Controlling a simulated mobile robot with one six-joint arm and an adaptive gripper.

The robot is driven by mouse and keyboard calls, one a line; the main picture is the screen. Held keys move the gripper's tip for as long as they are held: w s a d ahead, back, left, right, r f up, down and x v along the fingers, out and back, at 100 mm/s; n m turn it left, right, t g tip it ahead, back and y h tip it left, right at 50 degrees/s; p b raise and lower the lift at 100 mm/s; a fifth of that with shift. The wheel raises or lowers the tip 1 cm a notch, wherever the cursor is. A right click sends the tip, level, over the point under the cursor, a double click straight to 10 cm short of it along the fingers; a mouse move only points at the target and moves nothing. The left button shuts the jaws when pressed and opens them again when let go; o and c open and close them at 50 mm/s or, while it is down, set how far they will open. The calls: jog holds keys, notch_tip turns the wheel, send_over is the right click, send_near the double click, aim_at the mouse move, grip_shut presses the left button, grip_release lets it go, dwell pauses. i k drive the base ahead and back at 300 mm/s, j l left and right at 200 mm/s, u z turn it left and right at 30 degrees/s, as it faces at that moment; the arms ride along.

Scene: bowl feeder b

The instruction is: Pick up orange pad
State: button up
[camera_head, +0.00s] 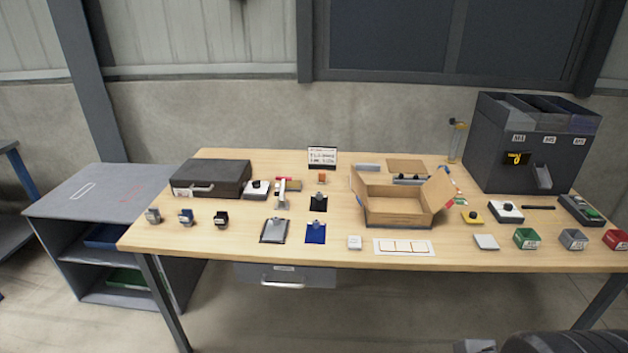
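A small orange block (322,177), the most orange thing in view, stands towards the back middle of the wooden table (205,254), just below a white sign. It is too small to tell whether it is a pad. My gripper is not in view.
An open cardboard box (396,220) stands right of the middle. Black and blue clipboards lie in front of the orange block. A dark case (210,177) is at left, a dark feeder machine (525,150) at right.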

aim_at(321, 179)
jog(key=i+j, duration=0.25)
jog(key=i, duration=0.15)
jog(key=i+j, duration=0.25)
jog(key=i, duration=0.2)
jog(key=i+j, duration=0.2)
jog(key=i, duration=0.2)
jog(key=i+j, duration=0.25)
jog(key=i, duration=0.2)
